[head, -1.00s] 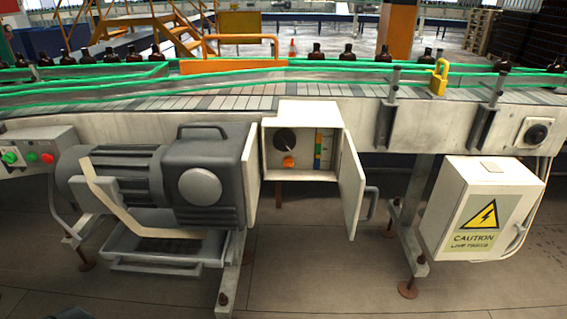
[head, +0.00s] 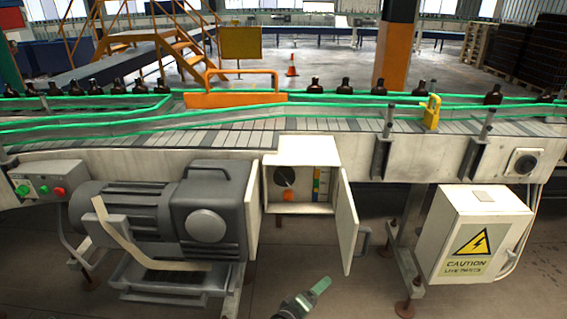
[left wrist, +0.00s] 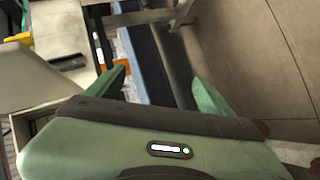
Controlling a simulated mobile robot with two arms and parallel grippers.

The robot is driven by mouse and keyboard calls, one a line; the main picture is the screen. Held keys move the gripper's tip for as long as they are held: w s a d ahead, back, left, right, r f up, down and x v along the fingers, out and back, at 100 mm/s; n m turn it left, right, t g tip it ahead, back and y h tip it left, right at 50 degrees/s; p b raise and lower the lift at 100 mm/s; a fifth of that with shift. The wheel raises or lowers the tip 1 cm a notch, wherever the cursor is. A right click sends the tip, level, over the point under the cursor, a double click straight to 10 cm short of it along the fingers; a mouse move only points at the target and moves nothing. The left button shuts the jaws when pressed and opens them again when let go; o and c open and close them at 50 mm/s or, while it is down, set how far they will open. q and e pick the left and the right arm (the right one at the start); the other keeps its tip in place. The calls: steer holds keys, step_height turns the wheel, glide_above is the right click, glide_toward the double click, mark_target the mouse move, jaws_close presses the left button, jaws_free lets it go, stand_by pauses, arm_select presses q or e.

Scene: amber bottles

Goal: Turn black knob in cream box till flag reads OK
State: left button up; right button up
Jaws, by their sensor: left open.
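The cream box (head: 308,150) hangs under the conveyor with both doors open. Inside it, the black knob (head: 285,175) with a pale pointer mark is at the left. An orange part (head: 288,196) is below the knob, and a strip of coloured blocks (head: 317,184) is at the right. I cannot make out any flag wording. My left gripper (head: 318,288) is low in front of the box, below and apart from it. In the left wrist view its green fingers (left wrist: 160,84) are open, with nothing held between them. My right gripper is not in view.
The box's right door (head: 346,225) juts forward. A grey motor (head: 150,212) stands close on the left, and a caution cabinet (head: 475,240) on the right. The conveyor (head: 220,140) with amber bottles runs above. The floor in front of the box is clear.

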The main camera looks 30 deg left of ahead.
arm_select(q)
steer(key=w+a+r+n+t+y+p, duration=0.1)
steer(key=w+a+r+n+y+p, duration=0.3)
steer(key=r, duration=0.5)
steer(key=w+a+r+n+t+y+p, duration=0.1)
steer(key=w+a+r+n+t, duration=0.1)
steer(key=a+r+n, duration=0.45)
steer(key=n+g+y+p, duration=0.25)
steer(key=n+y, duration=0.25)
steer(key=n, duration=0.3)
glide_toward(283, 181)
steer(key=w, duration=0.2)
steer(key=shift+t, duration=0.45)
steer(key=x, duration=0.2)
steer(key=b+x, duration=0.1)
steer(key=x, duration=0.1)
steer(key=a+x, duration=0.1)
steer(key=x, duration=0.2)
steer(key=shift+s+f, duration=0.25)
steer(key=shift+f, duration=0.1)
steer(key=shift+w+a+r+b, duration=0.1)
steer(key=shift+w+a+b, duration=0.1)
steer(key=shift+w+b, duration=0.1)
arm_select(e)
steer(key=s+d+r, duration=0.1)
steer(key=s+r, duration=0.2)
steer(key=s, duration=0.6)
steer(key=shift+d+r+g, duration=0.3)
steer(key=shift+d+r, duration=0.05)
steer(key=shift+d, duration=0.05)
